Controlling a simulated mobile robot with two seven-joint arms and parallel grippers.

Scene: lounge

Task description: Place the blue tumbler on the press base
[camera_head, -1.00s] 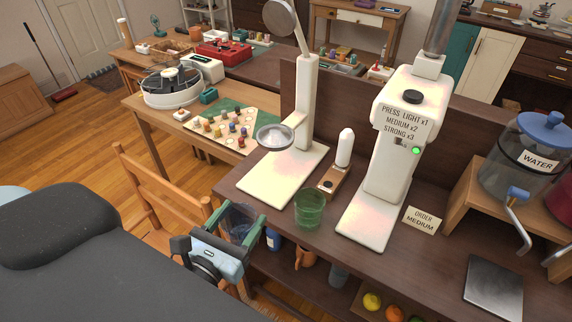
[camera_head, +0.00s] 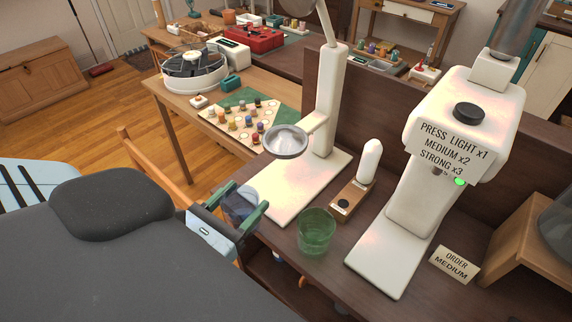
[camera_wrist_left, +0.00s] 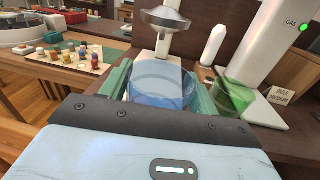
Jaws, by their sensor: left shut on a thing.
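My left gripper (camera_head: 241,208) is shut on the blue tumbler (camera_head: 239,204), a clear bluish glass held upright between the green fingers. It also shows in the left wrist view (camera_wrist_left: 160,86). The tumbler is at the near left edge of the white press base (camera_head: 277,196); I cannot tell whether it touches it. The press has a round metal bowl (camera_head: 286,141) on an arm above the base, and a lever on its post. My right gripper is not in view.
A green tumbler (camera_head: 316,232) stands right of the press base, close to my left gripper. A wooden block with a white-topped tool (camera_head: 357,183) stands behind it. A white dispenser (camera_head: 424,165) and an order card (camera_head: 455,263) are further right. A chair (camera_head: 150,165) is left.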

